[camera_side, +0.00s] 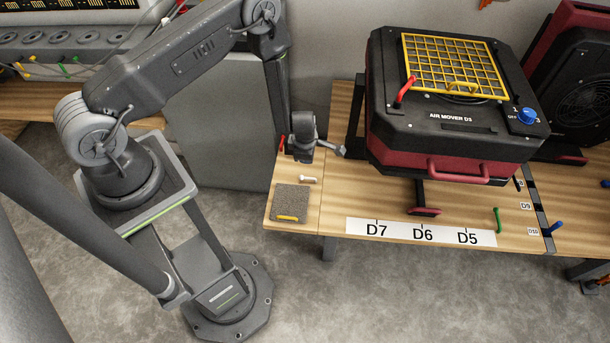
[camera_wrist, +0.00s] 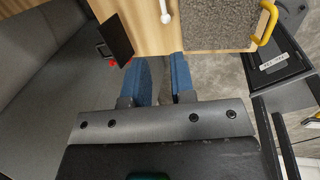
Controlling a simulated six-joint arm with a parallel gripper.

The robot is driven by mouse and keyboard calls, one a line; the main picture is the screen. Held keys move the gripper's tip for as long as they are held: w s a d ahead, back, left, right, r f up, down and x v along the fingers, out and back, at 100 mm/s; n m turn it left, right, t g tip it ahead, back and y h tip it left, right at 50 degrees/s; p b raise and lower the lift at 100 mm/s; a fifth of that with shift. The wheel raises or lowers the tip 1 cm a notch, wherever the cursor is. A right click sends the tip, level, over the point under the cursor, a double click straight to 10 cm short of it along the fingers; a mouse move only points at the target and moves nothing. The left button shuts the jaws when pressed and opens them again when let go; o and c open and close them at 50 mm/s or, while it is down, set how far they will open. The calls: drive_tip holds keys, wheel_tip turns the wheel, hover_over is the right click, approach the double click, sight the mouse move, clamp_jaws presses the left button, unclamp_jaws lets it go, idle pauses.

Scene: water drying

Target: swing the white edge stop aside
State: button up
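The white edge stop (camera_side: 308,179) is a small white piece on the left end of the wooden bench, just behind the grey mat. It also shows at the top of the wrist view (camera_wrist: 165,12), its rounded end toward the bench edge. My gripper (camera_wrist: 161,60) has two blue fingers with a gap between them, so it is open, and nothing is seen held. Its fingers point toward the bench edge, apart from the stop in the picture. In the side view my wrist is above the bench's left end, behind the stop; the fingertips are hard to make out there.
A grey textured mat (camera_side: 290,202) with a yellow handle lies beside the stop. A black block with red parts (camera_wrist: 114,38) stands near the bench edge. The red-and-black air mover (camera_side: 440,145) stands to the right. Bare wood (camera_side: 345,195) lies between.

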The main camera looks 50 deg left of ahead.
sight(305, 178)
drive_tip(key=f, duration=0.5)
drive_tip(key=a+f, duration=0.1)
drive_tip(key=f, duration=0.4)
drive_tip(key=w+a+f, duration=0.1)
drive_tip(key=f, duration=0.4)
drive_tip(key=shift+w+a, duration=0.1)
drive_tip(key=shift+c, duration=0.4)
clamp_jaws()
